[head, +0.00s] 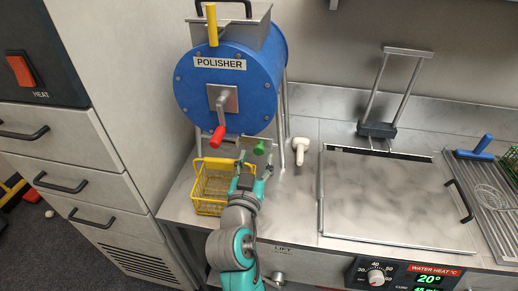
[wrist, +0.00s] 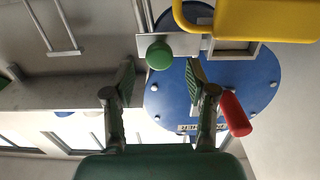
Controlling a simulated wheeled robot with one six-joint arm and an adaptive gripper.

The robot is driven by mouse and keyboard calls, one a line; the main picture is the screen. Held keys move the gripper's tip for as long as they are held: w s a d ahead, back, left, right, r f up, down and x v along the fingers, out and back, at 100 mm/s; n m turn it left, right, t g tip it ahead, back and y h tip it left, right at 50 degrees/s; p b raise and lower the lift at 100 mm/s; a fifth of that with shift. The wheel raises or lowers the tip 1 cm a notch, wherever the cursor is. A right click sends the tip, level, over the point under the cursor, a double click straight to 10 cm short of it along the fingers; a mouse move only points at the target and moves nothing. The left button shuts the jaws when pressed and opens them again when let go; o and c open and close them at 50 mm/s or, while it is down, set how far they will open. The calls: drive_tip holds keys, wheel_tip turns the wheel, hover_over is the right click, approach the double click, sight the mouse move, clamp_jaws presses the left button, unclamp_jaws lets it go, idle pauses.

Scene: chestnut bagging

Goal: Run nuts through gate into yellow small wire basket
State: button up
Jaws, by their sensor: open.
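The blue polisher drum (head: 230,82) stands on legs on the metal counter, with a red-handled crank (head: 218,135) on its front. The gate's green knob (head: 260,148) sits low under the drum. In the wrist view the knob (wrist: 159,55) lies just beyond and between my fingertips, on a metal plate (wrist: 190,45). The yellow small wire basket (head: 208,190) stands on the counter below the drum, left of my gripper. Its yellow edge (wrist: 265,20) shows at the wrist view's top right. My gripper (head: 247,175) is open and empty. No nuts are visible in the basket.
A white-handled object (head: 300,150) stands right of the drum's legs. A flat lidded metal unit (head: 385,195) with a black handle fills the counter's middle. A rack (head: 490,195) with a blue-handled tool lies at right. Drawers (head: 65,175) stand at left.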

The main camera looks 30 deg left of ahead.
sight(259, 152)
drive_tip(key=shift+x, duration=2.1)
clamp_jaws()
